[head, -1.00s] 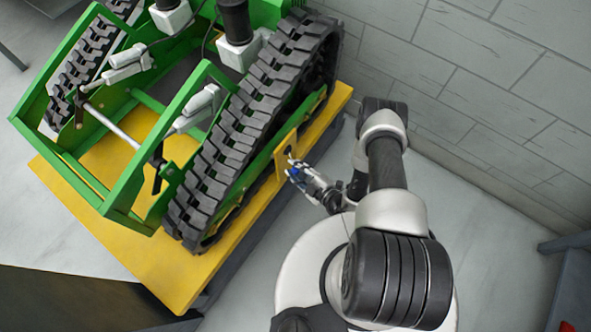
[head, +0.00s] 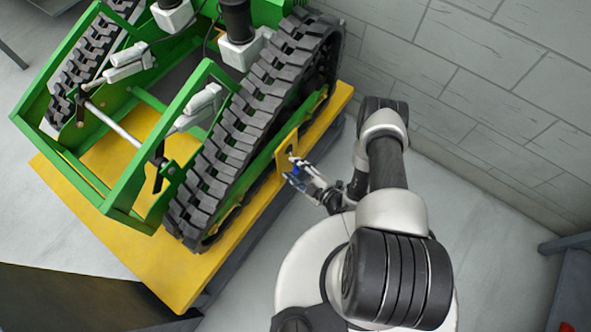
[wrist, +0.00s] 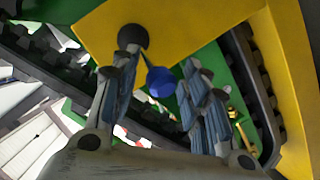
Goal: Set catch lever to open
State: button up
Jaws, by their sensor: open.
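The catch lever ends in a blue knob (wrist: 160,82) and hangs from a dark round pivot (wrist: 133,38) on a yellow plate (wrist: 190,25). In the head view the blue knob (head: 296,170) is small and partly covered by my gripper (head: 290,168). In the wrist view my gripper (wrist: 161,62) is open, with one finger left of the knob and the other right of it. The left fingertip overlaps the pivot in the picture. I cannot tell whether either finger touches the lever.
The yellow plate (head: 287,148) stands at the side of a green tracked carrier (head: 130,185), beside its black track (head: 235,140). The carrier rests on a yellow platform (head: 185,275). A grey block wall (head: 480,80) rises behind my arm.

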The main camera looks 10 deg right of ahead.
aim_at(295, 169)
notch_tip(295, 169, up, 10)
jog(key=shift+f, duration=0.1)
dwell(0.7)
